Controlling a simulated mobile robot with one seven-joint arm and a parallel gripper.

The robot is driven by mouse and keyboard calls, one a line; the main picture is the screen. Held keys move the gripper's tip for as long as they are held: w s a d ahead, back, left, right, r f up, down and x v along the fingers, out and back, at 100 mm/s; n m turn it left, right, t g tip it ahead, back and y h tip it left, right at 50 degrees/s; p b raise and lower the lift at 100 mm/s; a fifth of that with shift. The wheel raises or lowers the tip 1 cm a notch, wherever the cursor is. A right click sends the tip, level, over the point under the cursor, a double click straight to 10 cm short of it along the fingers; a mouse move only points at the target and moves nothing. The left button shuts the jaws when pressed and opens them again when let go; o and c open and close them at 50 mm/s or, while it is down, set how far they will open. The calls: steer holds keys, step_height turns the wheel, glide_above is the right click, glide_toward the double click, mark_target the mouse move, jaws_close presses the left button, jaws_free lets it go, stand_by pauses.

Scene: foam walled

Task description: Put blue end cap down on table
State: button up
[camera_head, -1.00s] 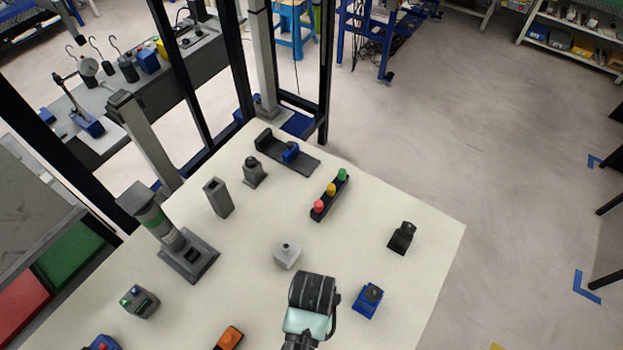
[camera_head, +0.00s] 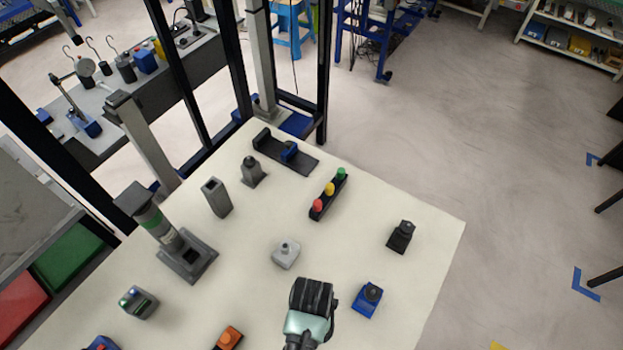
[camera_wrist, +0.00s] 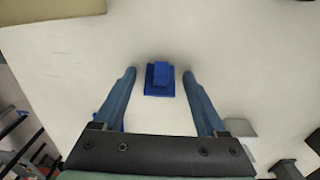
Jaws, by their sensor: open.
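The blue end cap (camera_wrist: 160,79) shows in the wrist view as a small blue block with a raised, narrower part on a square base. It appears to be on the pale table (camera_wrist: 218,70). My gripper (camera_wrist: 160,72) is open, with one blue-grey finger on each side of the cap. A clear gap shows between the cap and each finger. In the head view my wrist (camera_head: 310,315) is over the near part of the table. My fingers are hidden there, and I cannot make out the cap below them.
A blue box with a dark knob (camera_head: 367,299) stands right of my wrist, and a light grey button box (camera_head: 286,253) beyond it. An orange piece (camera_head: 229,338) lies to the left. A three-button strip (camera_head: 329,195) and a black piece (camera_head: 401,237) are further back.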

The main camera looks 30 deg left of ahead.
step_height(320, 180, up, 12)
steer(key=shift+r+p, duration=0.15)
steer(key=shift+p, duration=0.2)
